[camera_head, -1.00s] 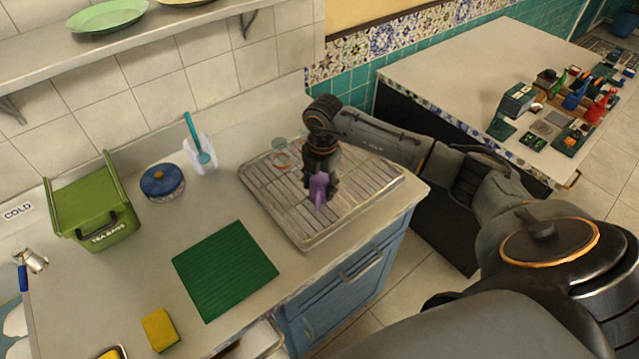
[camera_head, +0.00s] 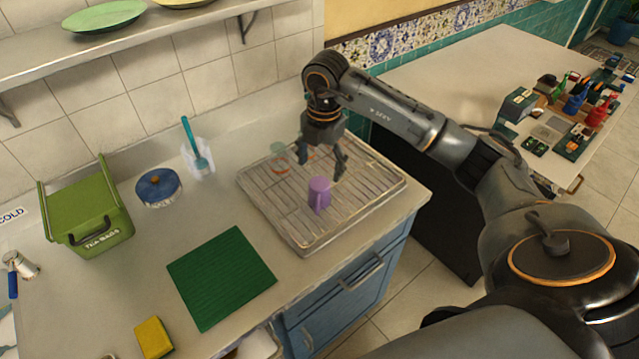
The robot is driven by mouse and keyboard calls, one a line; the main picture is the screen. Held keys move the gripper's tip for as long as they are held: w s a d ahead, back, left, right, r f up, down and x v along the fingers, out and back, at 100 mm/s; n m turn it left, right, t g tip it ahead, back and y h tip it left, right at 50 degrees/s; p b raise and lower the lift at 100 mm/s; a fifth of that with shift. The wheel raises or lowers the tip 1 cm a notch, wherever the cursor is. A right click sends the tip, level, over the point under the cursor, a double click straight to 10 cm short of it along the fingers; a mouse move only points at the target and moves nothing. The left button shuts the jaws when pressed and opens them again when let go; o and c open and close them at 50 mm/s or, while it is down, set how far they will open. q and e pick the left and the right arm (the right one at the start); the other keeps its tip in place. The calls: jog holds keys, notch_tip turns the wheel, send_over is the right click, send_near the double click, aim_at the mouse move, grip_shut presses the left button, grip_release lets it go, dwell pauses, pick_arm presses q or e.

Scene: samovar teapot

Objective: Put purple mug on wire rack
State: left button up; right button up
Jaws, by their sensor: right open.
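The purple mug (camera_head: 319,194) stands upright on the wire rack (camera_head: 287,226), near the middle of its front half. My right gripper (camera_head: 321,168) is open and empty. It hangs above the rack, higher than the mug and apart from it, with its fingers pointing down. My left gripper is not in the head view.
A clear glass (camera_head: 279,158) stands on the rack's back left part, close to my right gripper. A green mat (camera_head: 221,276), a blue lidded pot (camera_head: 159,187), a green tea bag bin (camera_head: 88,212) and a yellow sponge (camera_head: 154,338) are on the counter.

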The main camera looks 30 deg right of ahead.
aim_at(321, 185)
jog(key=shift+s+r, duration=0.1)
jog(key=shift+r, duration=1.55)
